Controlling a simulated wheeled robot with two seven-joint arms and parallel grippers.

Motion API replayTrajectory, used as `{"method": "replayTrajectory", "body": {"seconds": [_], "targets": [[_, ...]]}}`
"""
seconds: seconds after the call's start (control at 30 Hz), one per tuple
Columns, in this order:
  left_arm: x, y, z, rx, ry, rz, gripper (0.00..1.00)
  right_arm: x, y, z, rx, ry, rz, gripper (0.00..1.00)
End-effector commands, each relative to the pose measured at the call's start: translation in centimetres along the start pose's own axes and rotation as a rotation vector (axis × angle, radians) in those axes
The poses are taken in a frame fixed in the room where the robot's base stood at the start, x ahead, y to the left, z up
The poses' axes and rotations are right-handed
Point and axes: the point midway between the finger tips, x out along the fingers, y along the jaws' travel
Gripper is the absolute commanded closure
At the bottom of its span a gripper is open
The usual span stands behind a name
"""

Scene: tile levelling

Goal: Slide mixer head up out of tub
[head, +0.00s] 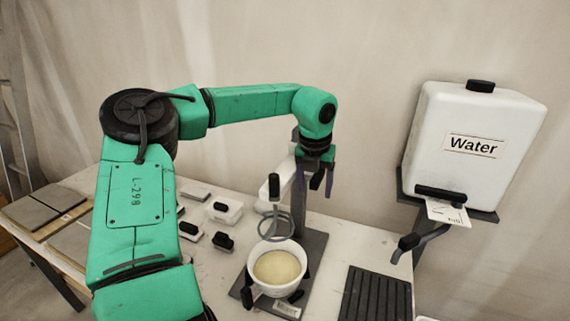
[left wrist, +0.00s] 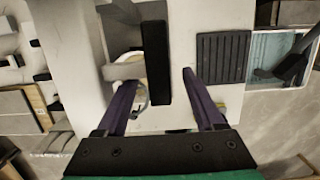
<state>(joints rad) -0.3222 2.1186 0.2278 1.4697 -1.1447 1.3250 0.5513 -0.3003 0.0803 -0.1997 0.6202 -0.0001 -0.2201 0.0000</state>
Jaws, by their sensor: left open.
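My left gripper is open, pointing down beside the column, right of the mixer head. In the left wrist view, a dark bar (left wrist: 157,62) shows between its spread purple fingers (left wrist: 158,98); contact is not visible.
A white water tank (head: 470,185) sits on a wall bracket at the right, with a tap below. A ribbed black mat (head: 375,296) lies right of the mixer. Small boxes with dark handles (head: 224,212) and grey tiles (head: 30,212) are at the left.

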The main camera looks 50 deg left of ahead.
Motion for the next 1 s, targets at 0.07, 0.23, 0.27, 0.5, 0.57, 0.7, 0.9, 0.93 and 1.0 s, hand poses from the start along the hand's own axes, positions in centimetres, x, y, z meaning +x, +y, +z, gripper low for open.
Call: {"method": "replayTrajectory", "body": {"seconds": [0.07,0.23,0.27,0.5,0.57,0.7,0.9,0.93,1.0], "targets": [[-1.2,0.0,0.3,0.0,-0.002,0.0,0.3,-0.9,0.0,-0.1,0.0,0.0,0.0,0.5],[-3.4,0.0,0.7,0.0,-0.003,0.001,0.3,-2.5,0.0,-0.2,0.0,0.0,0.0,0.5],[-3.8,0.0,0.8,0.0,-0.003,0.001,0.3,-2.8,0.0,-0.3,0.0,0.0,0.0,0.5],[-6.6,0.0,1.4,0.0,-0.002,0.001,0.3,-4.8,0.1,-0.5,0.0,0.0,0.0,0.5],[-6.9,0.0,1.4,0.0,-0.002,0.001,0.3,-5.0,0.1,-0.5,0.0,0.0,0.0,0.5],[-6.7,0.0,1.4,0.0,-0.001,0.0,0.3,-4.8,0.1,-0.5,0.0,0.0,0.0,0.5],[-6.7,0.0,1.4,0.0,-0.001,0.0,0.3,-4.7,0.0,-0.5,0.0,0.0,-0.001,0.5],[-6.7,0.0,1.4,0.0,-0.001,0.0,0.3,-4.7,0.0,-0.5,0.0,0.0,-0.001,0.5],[-6.7,0.0,1.4,0.0,-0.001,0.0,0.3,-4.7,0.0,-0.5,0.0,0.0,-0.001,0.5]]}}
